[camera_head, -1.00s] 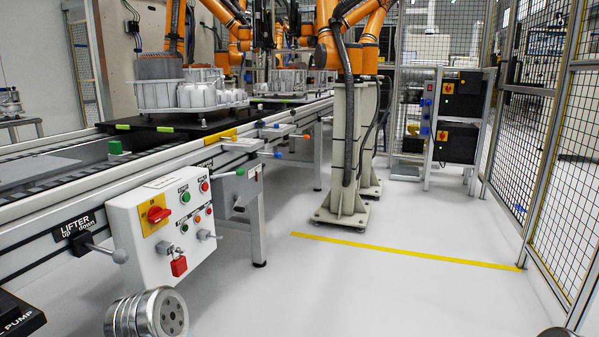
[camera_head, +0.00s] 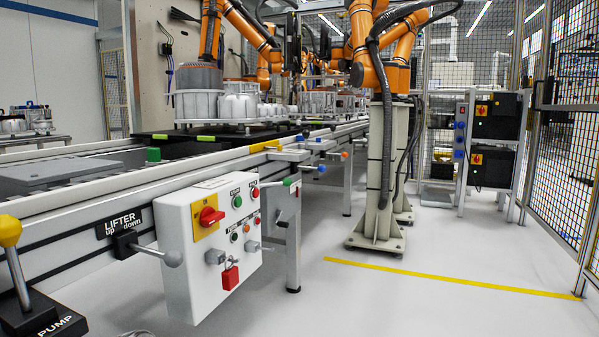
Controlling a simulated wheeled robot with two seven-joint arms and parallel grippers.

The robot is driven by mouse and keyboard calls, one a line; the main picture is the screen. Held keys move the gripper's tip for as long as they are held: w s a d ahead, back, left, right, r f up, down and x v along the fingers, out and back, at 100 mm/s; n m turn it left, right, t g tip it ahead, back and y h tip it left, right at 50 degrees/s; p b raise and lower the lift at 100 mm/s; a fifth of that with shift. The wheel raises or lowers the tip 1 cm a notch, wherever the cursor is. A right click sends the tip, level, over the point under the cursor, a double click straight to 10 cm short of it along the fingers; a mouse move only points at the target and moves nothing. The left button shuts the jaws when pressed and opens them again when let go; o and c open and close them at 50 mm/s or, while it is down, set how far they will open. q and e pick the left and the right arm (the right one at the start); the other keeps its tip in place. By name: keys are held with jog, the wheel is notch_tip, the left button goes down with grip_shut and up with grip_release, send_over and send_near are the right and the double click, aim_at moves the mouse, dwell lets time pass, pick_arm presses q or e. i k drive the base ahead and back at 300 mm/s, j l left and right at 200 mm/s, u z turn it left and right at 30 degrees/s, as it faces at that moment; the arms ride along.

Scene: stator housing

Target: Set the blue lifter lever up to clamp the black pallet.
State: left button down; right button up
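The black pallet (camera_head: 172,143) lies on the conveyor line at the middle left, with green marks on its front edge. It carries a pale fixture (camera_head: 196,104) with white cylindrical parts. A small lever with a blue knob (camera_head: 322,168) sticks out from the conveyor's front side, right of the pallet. Its knob looks about level with its arm; up or down is too small to tell. Neither gripper shows. A grey shape at the bottom edge is too cut off to identify.
A white control box (camera_head: 210,255) with a red switch juts out in front of the conveyor. A yellow-knobbed PUMP lever (camera_head: 12,245) stands at the lower left. An orange-knobbed lever (camera_head: 344,155) is beyond the blue one. The floor right of the box is clear up to the robot pedestal (camera_head: 385,180).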

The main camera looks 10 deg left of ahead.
aim_at(321, 168)
jog(key=i+j, duration=0.1)
jog(key=j, duration=0.45)
jog(key=i+l+z, duration=0.7)
jog(key=i+l, duration=0.2)
jog(key=i, duration=0.1)
